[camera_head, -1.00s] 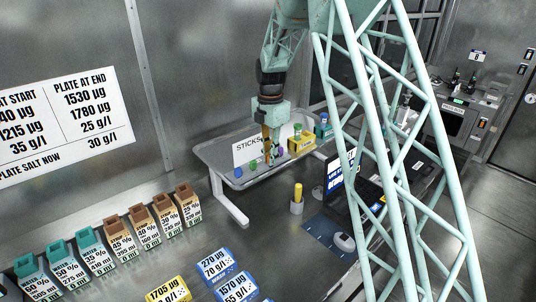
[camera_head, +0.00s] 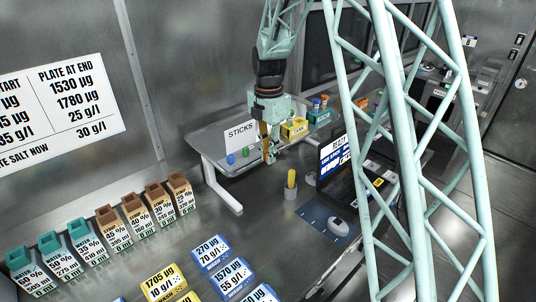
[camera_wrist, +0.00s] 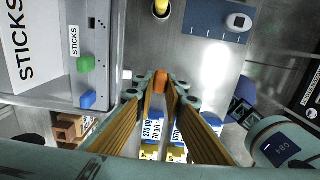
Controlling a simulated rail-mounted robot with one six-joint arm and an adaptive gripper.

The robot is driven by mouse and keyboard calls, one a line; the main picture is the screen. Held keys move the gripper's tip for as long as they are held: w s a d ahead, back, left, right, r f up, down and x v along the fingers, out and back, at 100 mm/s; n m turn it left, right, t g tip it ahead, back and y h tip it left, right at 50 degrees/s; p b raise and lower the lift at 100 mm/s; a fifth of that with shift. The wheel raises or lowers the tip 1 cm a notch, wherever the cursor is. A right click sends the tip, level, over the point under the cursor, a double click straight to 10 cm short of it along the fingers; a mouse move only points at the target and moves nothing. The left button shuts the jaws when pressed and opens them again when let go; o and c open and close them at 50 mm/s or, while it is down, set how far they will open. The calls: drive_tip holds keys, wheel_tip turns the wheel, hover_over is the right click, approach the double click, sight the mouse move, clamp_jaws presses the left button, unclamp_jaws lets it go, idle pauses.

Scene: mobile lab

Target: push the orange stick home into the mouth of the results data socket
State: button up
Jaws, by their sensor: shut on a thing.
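My gripper (camera_head: 266,158) is in front of the sticks tray (camera_head: 207,150) in the head view, pointing down. In the wrist view its two tan fingers (camera_wrist: 160,95) are shut on the orange stick (camera_wrist: 160,80), whose end shows between the fingertips. The rest of the stick is hidden by the fingers. A laptop (camera_head: 340,178) with a lit screen stands to the right of my gripper in the head view. I cannot make out the results data socket in either view.
Green (camera_head: 231,159) and blue (camera_head: 245,152) sticks stand on the tray by a STICKS sign (camera_head: 239,134). A grey cup with a yellow item (camera_head: 291,183), a blue mat (camera_head: 318,223) and a mouse (camera_head: 338,226) lie ahead of the laptop. Labelled blocks (camera_head: 212,253) stand in front.

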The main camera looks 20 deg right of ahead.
drive_tip(key=shift+f, duration=0.1)
idle(0.6)
drive_tip(key=shift+s+f+m+b, duration=0.15)
drive_tip(key=shift+s+f+m, duration=0.05)
drive_tip(key=shift+f+m, duration=0.5)
drive_tip(key=shift+s+f+m+b, duration=0.15)
drive_tip(key=shift+f+m, duration=0.45)
drive_tip(key=shift+f, duration=0.05)
drive_tip(key=s+f+m+b, duration=0.1)
drive_tip(key=s+f+m, duration=0.2)
drive_tip(key=f+m, duration=0.6)
drive_tip(key=s+f+m+b, duration=0.2)
drive_tip(key=s+f+m, duration=0.1)
drive_tip(key=f+m, duration=0.6)
drive_tip(key=shift+s+f+m+b, duration=0.3)
drive_tip(key=shift+s+m, duration=0.1)
drive_tip(key=shift+m, duration=1)
drive_tip(key=shift+d, duration=0.15)
